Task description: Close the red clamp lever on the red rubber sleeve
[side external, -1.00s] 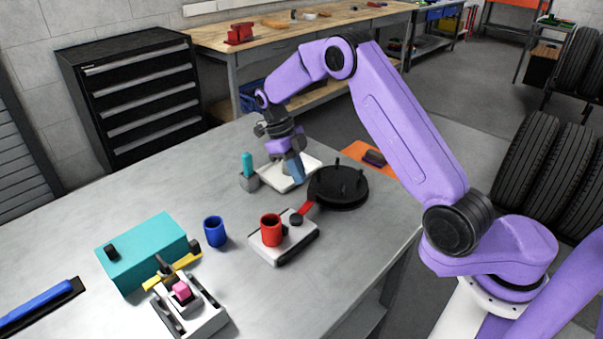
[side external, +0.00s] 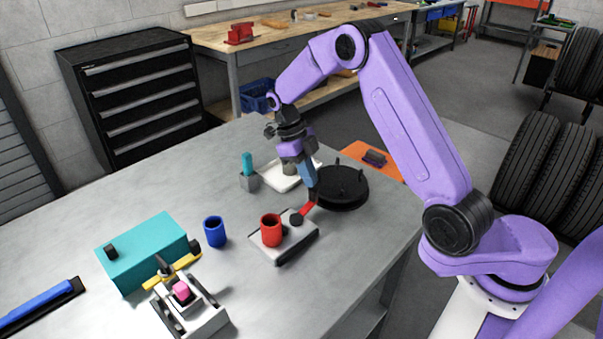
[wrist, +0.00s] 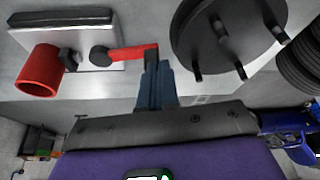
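The red rubber sleeve (side external: 270,231) stands upright on a pale clamp block (side external: 290,248); it also shows in the wrist view (wrist: 38,72). The red clamp lever (side external: 308,209) reaches out from a dark round pivot on the block, pointing away from the sleeve; it also shows in the wrist view (wrist: 135,53). My gripper (side external: 313,194) is low beside the lever's free end. In the wrist view its blue fingers (wrist: 152,66) look shut together, dark tips against or very near the lever's end. I cannot tell whether they touch.
A black disc with upright pegs (side external: 342,200) stands close to the right of my gripper. A white tray (side external: 280,180) and a grey holder with a teal handle (side external: 248,178) lie behind. A blue cup (side external: 215,232), teal box (side external: 145,252) and yellow-handled fixture (side external: 190,305) are left. Bare table lies in front.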

